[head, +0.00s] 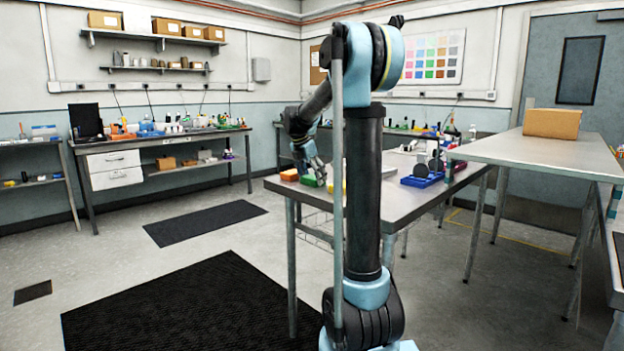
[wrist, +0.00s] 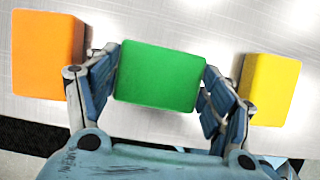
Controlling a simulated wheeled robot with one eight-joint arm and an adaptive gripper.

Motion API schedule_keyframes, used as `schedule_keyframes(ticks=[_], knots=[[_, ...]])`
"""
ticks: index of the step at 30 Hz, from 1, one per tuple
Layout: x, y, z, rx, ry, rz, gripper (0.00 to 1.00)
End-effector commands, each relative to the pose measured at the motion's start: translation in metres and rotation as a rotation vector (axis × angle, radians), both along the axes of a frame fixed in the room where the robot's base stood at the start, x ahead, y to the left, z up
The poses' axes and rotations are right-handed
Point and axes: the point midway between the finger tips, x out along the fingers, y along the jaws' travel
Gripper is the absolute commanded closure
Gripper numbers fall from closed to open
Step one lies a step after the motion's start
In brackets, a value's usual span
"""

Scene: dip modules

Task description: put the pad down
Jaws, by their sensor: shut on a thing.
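A green block (wrist: 158,76), which seems to be the pad, is between the fingers of my gripper (wrist: 158,88) in the wrist view. My gripper is shut on it, one finger at each side. In the head view the green block (head: 311,181) shows small below my gripper, at the near left end of the metal table (head: 400,205). I cannot tell whether it touches the table. An orange block (wrist: 45,55) is on its left and a yellow block (wrist: 270,88) on its right in the wrist view, both apart from it.
The orange block sits close to the left finger and the yellow one close to the right. A blue tray (head: 422,180) stands farther right on the table. A cardboard box (head: 552,123) is on another table at the right. Black mats (head: 190,300) lie on the floor.

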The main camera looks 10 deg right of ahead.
Motion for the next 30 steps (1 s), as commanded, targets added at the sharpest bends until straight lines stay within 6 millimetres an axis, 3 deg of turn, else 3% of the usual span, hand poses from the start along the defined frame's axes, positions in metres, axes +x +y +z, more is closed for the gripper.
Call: schedule_keyframes(ticks=[1, 2, 4, 20, 30], knots=[[0.000, 0.000, -0.001, 0.000, 0.000, 0.000, 0.45], [0.000, 0.000, -0.001, 0.000, 0.000, 0.000, 0.21], [0.000, 0.000, -0.001, 0.000, 0.000, 0.000, 0.06], [-0.001, 0.002, 0.006, 0.000, 0.000, 0.001, 0.06], [-0.014, 0.021, 0.059, 0.000, 0.001, 0.002, 0.06]])
